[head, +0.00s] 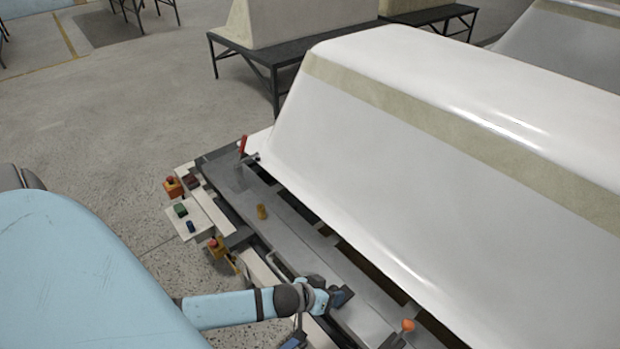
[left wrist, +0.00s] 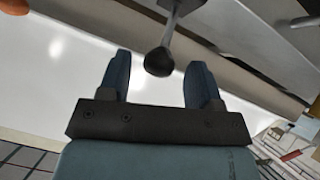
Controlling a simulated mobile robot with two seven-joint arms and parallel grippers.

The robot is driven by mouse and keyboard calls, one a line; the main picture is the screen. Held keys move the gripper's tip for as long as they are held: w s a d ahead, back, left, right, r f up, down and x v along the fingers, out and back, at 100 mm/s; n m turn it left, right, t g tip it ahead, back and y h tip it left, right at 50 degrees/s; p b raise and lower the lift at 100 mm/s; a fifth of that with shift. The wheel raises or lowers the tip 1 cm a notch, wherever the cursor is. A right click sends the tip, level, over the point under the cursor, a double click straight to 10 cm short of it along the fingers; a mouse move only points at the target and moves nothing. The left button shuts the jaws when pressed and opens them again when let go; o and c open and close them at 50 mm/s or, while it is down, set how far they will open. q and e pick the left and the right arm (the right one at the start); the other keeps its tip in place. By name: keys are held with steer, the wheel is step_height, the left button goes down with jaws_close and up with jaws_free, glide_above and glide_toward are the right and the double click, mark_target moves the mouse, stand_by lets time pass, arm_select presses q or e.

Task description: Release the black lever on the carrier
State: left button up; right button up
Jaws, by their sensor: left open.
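The black lever (left wrist: 159,62) shows in the left wrist view as a round black knob on a thin metal rod. My left gripper (left wrist: 157,72) is open, with the knob between its two blue fingertips and a gap on both sides. In the head view my left gripper (head: 342,297) is over the near side of the grey carrier (head: 290,235). I cannot make out the black knob there, as the gripper and wrist are in the way. My right gripper is not clearly seen.
A large white tub shell (head: 420,150) rests on the carrier, close beyond my left gripper. A red-handled lever (head: 243,145), a yellow peg (head: 262,211) and an orange knob (head: 407,326) stand along the carrier. A button panel (head: 187,218) juts out at its left. Open floor lies further left.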

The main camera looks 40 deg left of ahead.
arm_select(q)
steer(key=v, duration=1.1)
steer(key=shift+s+r+p, duration=0.25)
steer(key=shift+s+p, duration=0.05)
steer(key=shift+p, duration=0.1)
